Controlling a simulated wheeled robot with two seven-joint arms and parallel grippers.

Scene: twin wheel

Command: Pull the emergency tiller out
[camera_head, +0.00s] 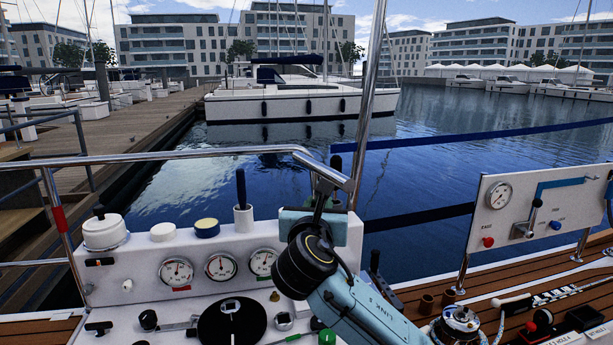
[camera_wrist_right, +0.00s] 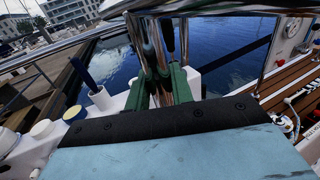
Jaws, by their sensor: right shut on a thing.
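My right arm reaches up over the white console, with its right gripper (camera_head: 314,214) beside the console's right end, under the steel rail. In the right wrist view its green fingers (camera_wrist_right: 163,88) are shut around upright chrome metal (camera_wrist_right: 158,62), which looks like the shaft of the emergency tiller. I cannot clearly separate this shaft from the rail and other bright metal behind it. Its lower end is hidden behind the gripper body. In the head view the wrist hides most of the grip. My left gripper is out of view.
The white console (camera_head: 140,262) carries gauges, caps and a blue handle in a white holder (camera_head: 243,220). A white panel (camera_head: 497,232) with a gauge and lever stands right. Ropes and a winch (camera_head: 458,325) lie at lower right.

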